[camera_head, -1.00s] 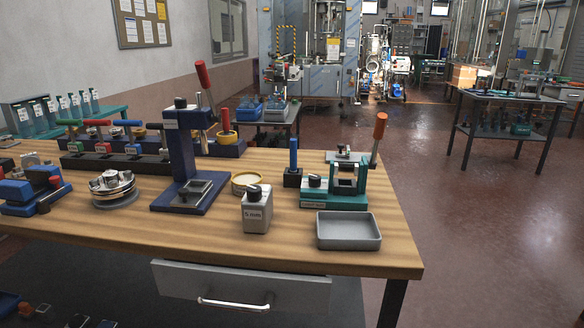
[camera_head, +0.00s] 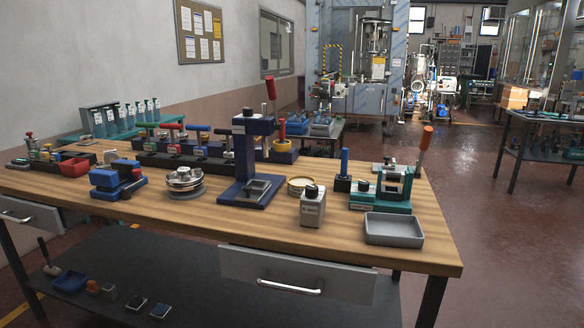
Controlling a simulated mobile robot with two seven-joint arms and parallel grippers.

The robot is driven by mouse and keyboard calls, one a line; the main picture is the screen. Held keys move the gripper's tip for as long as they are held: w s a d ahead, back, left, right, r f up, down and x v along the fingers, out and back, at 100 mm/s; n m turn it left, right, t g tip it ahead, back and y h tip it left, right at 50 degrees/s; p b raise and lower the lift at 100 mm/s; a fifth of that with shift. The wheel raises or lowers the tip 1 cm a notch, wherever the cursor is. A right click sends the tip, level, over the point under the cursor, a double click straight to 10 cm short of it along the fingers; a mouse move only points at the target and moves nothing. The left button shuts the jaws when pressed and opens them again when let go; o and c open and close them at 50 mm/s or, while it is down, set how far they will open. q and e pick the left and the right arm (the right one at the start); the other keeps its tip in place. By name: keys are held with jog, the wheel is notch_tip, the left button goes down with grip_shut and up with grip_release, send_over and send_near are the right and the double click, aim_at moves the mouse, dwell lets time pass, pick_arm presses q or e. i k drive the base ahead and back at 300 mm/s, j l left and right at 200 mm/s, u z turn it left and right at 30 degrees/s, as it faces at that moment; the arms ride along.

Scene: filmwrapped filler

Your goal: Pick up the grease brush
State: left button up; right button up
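I cannot tell for certain which thing is the grease brush. A blue upright handle (camera_head: 344,162) stands in a small black block on the workbench (camera_head: 400,254), left of the teal press. A round yellow-rimmed tin (camera_head: 299,185) sits left of it. On the dark lower shelf, at the far left, a thin handle with a pale, rounded end (camera_head: 51,269) leans upright; it may be a brush, but it is small. Neither of my grippers is in view.
The bench also holds a dark blue arbor press (camera_head: 252,160), a teal press (camera_head: 383,190), a grey tray (camera_head: 393,229), a grey bottle (camera_head: 312,207) and a red bin (camera_head: 74,167). A drawer (camera_head: 296,271) sits under the front edge. Open floor (camera_head: 500,240) lies right.

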aim_at(345, 151)
jog(key=l+u, duration=0.1)
jog(key=u, duration=0.4)
jog(key=l+u, duration=0.15)
jog(key=u, duration=0.3)
jog(key=l, duration=1.15)
jog(key=k+l, duration=0.15)
jog(key=l, duration=2.15)
jog(key=k+l, duration=0.15)
jog(key=l, duration=1)
